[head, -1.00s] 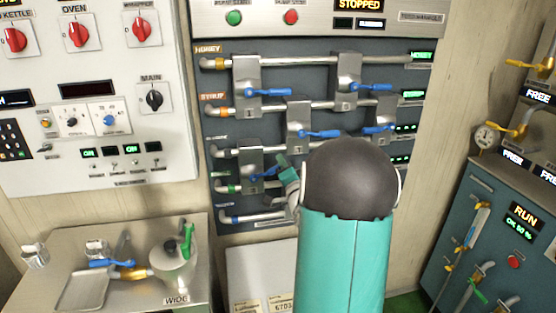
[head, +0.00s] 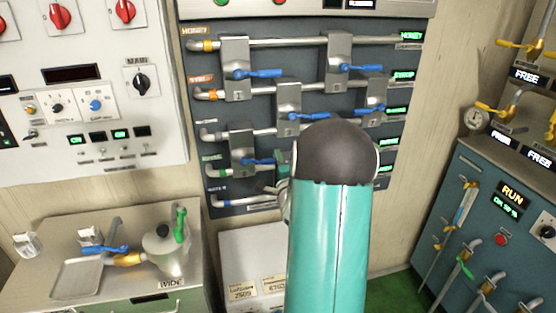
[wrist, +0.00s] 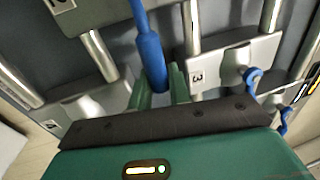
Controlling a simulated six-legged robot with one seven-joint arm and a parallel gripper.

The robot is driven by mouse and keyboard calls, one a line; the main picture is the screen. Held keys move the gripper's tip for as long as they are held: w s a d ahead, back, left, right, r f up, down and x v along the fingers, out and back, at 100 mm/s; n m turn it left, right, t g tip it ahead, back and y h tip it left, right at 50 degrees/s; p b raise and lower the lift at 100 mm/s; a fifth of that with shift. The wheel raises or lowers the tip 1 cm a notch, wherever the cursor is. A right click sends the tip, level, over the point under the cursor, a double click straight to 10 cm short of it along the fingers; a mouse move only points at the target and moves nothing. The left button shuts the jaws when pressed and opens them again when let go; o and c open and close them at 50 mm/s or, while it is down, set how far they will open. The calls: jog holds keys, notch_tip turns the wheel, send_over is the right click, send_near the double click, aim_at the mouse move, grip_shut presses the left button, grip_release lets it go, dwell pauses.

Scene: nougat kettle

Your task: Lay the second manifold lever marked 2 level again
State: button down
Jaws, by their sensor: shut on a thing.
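The grey manifold has several blocks with blue levers. My gripper (wrist: 159,92) is shut on one blue lever (wrist: 148,45), which runs between its green fingers. In the head view this lever (head: 256,161) is on the lower-left block (head: 241,141) and looks close to level; its tip is hidden by my gripper (head: 281,176). I cannot read the number on this block. The wrist view shows a neighbouring block marked 3 (wrist: 220,63) and a partly cut-off mark on another block (wrist: 88,14).
Other blue levers show on the top-left (head: 257,73), top-right (head: 362,68) and middle (head: 306,117) blocks, close to my arm. A bench with a pot (head: 165,250) stands at the lower left. A teal cabinet (head: 478,225) stands at the right.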

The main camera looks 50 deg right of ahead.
jog(key=shift+f, duration=0.1)
jog(key=c, duration=1.4)
grip_release()
jog(key=shift+o, duration=0.2)
jog(key=shift+s+a, duration=0.1)
jog(key=v, duration=1.3)
jog(key=shift+s, duration=0.3)
jog(key=shift+w+a, duration=0.1)
jog(key=shift+a, duration=0.05)
jog(key=w+a+r+n+g+y, duration=0.2)
jog(key=w+a+n+y, duration=0.15)
jog(key=a+n, duration=0.35)
jog(key=w+a+r+n+g+y, duration=0.3)
jog(key=w+a+n, duration=0.15)
jog(key=a, duration=0.55)
jog(key=s+a+r+n+g+y, duration=0.1)
jog(key=s+a+n+g+y, duration=0.1)
jog(key=s+a+n, duration=0.4)
jog(key=s+a+r+n+g+y, duration=0.1)
jog(key=s+a+n+g+y, duration=0.2)
jog(key=s+a+n, duration=0.4)
jog(key=s+a+g, duration=0.1)
jog(key=s+a, duration=0.1)
jog(key=a, duration=0.5)
jog(key=shift+s+r, duration=0.3)
jog(key=shift+s, duration=0.1)
